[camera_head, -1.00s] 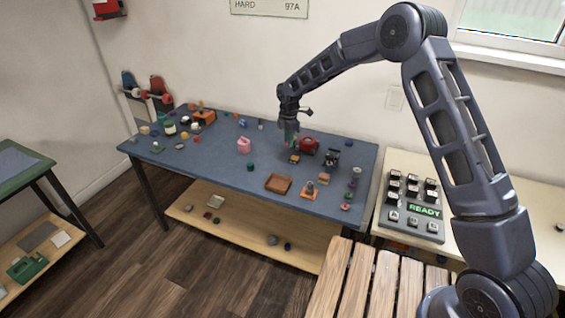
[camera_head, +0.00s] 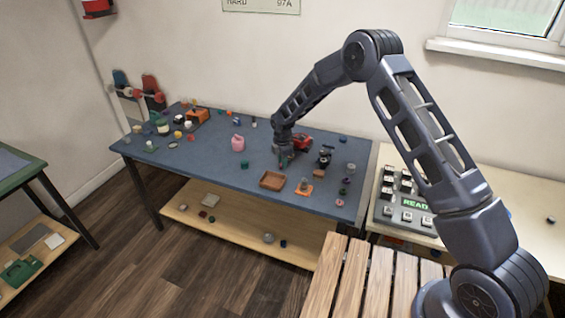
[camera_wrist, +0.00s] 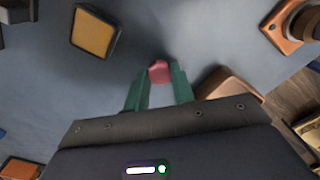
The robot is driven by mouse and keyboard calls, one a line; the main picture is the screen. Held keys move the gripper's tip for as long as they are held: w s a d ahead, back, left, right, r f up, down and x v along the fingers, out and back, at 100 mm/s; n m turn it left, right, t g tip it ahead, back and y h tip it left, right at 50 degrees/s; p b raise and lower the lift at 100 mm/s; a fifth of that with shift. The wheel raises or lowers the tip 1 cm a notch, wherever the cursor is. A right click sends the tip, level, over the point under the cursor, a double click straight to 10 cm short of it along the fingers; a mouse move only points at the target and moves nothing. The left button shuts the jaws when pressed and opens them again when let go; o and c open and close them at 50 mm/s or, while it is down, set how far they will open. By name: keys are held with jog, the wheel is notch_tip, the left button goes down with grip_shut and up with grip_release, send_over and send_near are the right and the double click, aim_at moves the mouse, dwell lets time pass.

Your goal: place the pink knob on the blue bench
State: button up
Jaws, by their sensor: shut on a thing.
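The pink knob (camera_wrist: 159,71) shows in the wrist view between the green fingertips of my gripper (camera_wrist: 159,84). My gripper is shut on it, with the knob just above or at the surface of the blue bench; I cannot tell which. In the head view my gripper (camera_head: 284,160) is low over the blue bench (camera_head: 215,171), right of its middle, and the knob is too small to make out there. The blue bench top fills most of the wrist view (camera_wrist: 200,35).
A yellow-topped dark block (camera_wrist: 94,34) lies ahead left of my gripper. A brown tray (camera_head: 272,181) is close by in front. A red thing (camera_head: 302,141) and a dark device (camera_head: 325,157) stand to the right. A pink canister (camera_head: 238,143) stands left. Bare bench lies between canister and gripper.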

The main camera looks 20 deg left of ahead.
jog(key=shift+f, duration=0.15)
jog(key=o, duration=0.9)
jog(key=shift+o, duration=0.2)
notch_tip(320, 180, up, 12)
